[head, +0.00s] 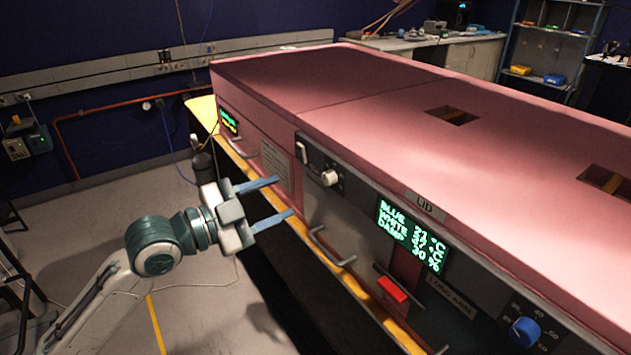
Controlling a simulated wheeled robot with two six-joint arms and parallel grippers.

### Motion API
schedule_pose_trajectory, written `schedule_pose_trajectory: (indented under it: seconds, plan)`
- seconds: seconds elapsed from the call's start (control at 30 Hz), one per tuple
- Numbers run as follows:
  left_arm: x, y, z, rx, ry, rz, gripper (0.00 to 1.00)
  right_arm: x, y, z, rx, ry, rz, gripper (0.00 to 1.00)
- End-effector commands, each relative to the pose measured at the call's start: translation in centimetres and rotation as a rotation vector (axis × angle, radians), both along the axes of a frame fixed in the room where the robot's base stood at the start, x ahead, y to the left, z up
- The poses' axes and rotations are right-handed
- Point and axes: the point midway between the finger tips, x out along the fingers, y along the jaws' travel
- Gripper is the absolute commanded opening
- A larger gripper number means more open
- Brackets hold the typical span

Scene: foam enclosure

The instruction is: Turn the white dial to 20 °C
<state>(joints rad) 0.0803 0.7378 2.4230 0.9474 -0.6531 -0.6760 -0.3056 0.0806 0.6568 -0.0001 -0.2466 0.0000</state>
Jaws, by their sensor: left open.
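The white dial (330,178) sits on a dark panel at the left part of the pink enclosure's front. A white switch lever (302,152) is just left of it. The display (411,236) shows green text with BLUE, WHITE and DAMP lines; WHITE seems to read 37 °C, though the digits are blurred. My left gripper (278,200) is open and empty, its two blue fingers pointing right towards the enclosure front. It is left of and a little below the white dial, apart from it. My right gripper is not in view.
A blue dial (525,331) is at the lower right of the front. A red block (392,289) is below the display. Handles (331,246) stick out along the yellow-edged front. The pink lid (390,110) has square openings. Open floor lies left.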

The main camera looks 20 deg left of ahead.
Motion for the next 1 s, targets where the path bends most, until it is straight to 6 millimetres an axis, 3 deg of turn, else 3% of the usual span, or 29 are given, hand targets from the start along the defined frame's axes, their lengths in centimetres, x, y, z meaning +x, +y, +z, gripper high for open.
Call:
schedule_pose_trajectory:
  seconds: [1.0]
  plan:
    - [6.6,-5.3,0.2,-0.003,0.002,-0.006,0.47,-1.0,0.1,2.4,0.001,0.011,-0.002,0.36]
